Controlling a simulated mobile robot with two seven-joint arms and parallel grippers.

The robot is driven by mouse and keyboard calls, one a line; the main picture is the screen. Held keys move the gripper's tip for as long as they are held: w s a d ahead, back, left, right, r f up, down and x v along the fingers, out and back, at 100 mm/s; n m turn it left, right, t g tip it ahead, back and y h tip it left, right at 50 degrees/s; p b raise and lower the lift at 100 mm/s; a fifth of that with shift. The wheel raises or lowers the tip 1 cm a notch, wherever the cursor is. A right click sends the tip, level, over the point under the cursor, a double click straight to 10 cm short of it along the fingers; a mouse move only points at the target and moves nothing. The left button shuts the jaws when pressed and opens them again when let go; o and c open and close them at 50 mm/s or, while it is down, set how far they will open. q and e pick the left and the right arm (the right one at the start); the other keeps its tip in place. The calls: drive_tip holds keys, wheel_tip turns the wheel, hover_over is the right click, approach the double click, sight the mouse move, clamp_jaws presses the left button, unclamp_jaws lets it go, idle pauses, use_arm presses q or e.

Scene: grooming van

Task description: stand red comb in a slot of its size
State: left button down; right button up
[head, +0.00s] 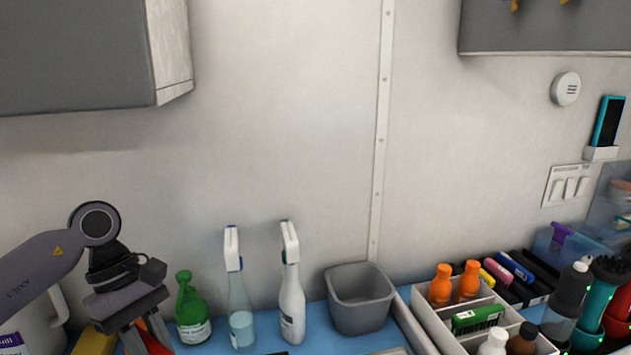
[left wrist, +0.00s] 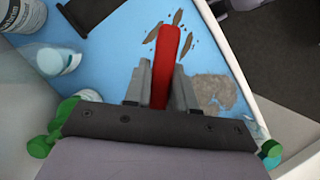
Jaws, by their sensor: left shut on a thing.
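The red comb (left wrist: 167,60) is between the fingers of my left gripper (left wrist: 160,85), which is shut on it. In the left wrist view it sticks out past the fingertips over a blue surface. In the head view my left gripper (head: 138,335) is at the bottom left, pointing down, with part of the red comb (head: 156,344) showing below it, cut by the frame edge. No clear slot shows. My right gripper is not in view.
A green bottle (head: 192,312), a clear spray bottle (head: 239,315) and a white spray bottle (head: 291,305) stand right of my left gripper. A grey bin (head: 360,300) and a divided white caddy (head: 425,328) stand farther right on the blue counter (head: 270,342). A cabinet (head: 75,60) hangs above.

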use_arm(q)
drive_tip(key=m, duration=0.2)
drive_tip(key=s+m+g+y, duration=0.1)
drive_tip(key=d+f+m+p, duration=0.1)
drive_tip(key=m, duration=0.1)
drive_tip(key=shift+s+d+m+g+y, duration=0.1)
drive_tip(key=shift+s+m+g+y, duration=0.2)
drive_tip(key=shift+y, duration=0.1)
drive_tip(key=m, duration=0.2)
drive_tip(key=s+m+y, duration=0.1)
drive_tip(key=m, duration=0.1)
drive_tip(key=d+f+m+y+p, duration=0.1)
drive_tip(key=m, duration=0.1)
drive_tip(key=shift+s, duration=0.3)
drive_tip(key=shift+f, duration=0.1)
